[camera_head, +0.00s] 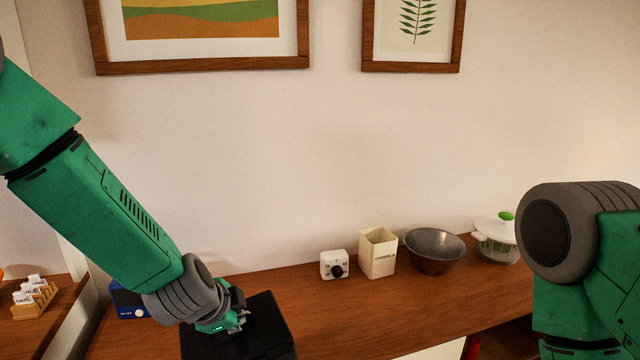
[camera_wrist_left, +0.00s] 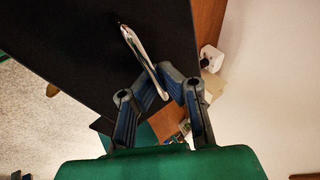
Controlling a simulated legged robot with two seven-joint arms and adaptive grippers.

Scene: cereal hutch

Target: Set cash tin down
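The cash tin (camera_head: 262,335) is a black box at the bottom of the head view, at the counter's front part. Its lower part is cut off, so I cannot tell whether it touches the counter. In the left wrist view its black lid (camera_wrist_left: 85,50) fills the upper left, with a silver handle (camera_wrist_left: 140,55) on it. My left gripper (camera_head: 238,322) is over the lid. In the left wrist view its fingertips (camera_wrist_left: 159,88) close around the handle's near end. My right arm shows at the right, but its gripper is out of view.
The wooden counter (camera_head: 345,310) has bare room right of the tin. Along the back stand a white timer (camera_head: 333,265), a cream canister (camera_head: 378,252), a grey bowl (camera_head: 435,250) and a white spinner (camera_head: 495,238). A blue box (camera_head: 128,300) is left, behind my left wrist.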

